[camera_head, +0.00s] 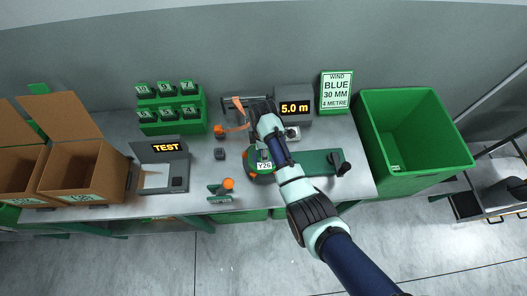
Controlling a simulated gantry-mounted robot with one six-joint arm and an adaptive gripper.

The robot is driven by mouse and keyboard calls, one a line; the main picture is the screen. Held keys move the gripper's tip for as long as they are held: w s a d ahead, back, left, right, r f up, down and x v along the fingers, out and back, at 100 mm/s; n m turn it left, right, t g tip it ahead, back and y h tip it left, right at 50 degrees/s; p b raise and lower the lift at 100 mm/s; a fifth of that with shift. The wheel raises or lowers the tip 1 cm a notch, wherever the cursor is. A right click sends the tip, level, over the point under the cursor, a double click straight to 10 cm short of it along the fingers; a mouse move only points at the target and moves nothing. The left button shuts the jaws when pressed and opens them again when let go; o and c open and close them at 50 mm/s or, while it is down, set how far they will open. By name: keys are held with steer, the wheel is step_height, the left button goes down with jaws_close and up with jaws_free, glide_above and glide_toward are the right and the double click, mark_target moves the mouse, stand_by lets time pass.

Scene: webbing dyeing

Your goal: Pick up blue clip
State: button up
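I cannot make out a clip that is clearly blue. A small dark grey-blue block (220,153) lies on the grey table, left of my arm; I cannot tell whether it is a clip. My arm reaches from the lower right to the back of the table. My gripper (259,107) is dark and small here, in front of a dark frame with an orange strip (239,108). Its fingers are not clear, so I cannot tell whether it is open or holds anything.
A green rack (168,127), a TEST device (165,172) and cardboard boxes (85,170) stand left. A 5.0 m display (295,107) and a WIND BLUE sign (337,90) stand behind. A green bin (430,165) is right. A green disc device (258,176) lies beside my arm.

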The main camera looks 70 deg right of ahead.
steer(key=shift+c, duration=0.4)
steer(key=c, duration=1.1)
steer(key=shift+o, duration=0.2)
steer(key=shift+r, duration=0.1)
step_height(320, 180, up, 20)
steer(key=p, duration=0.9)
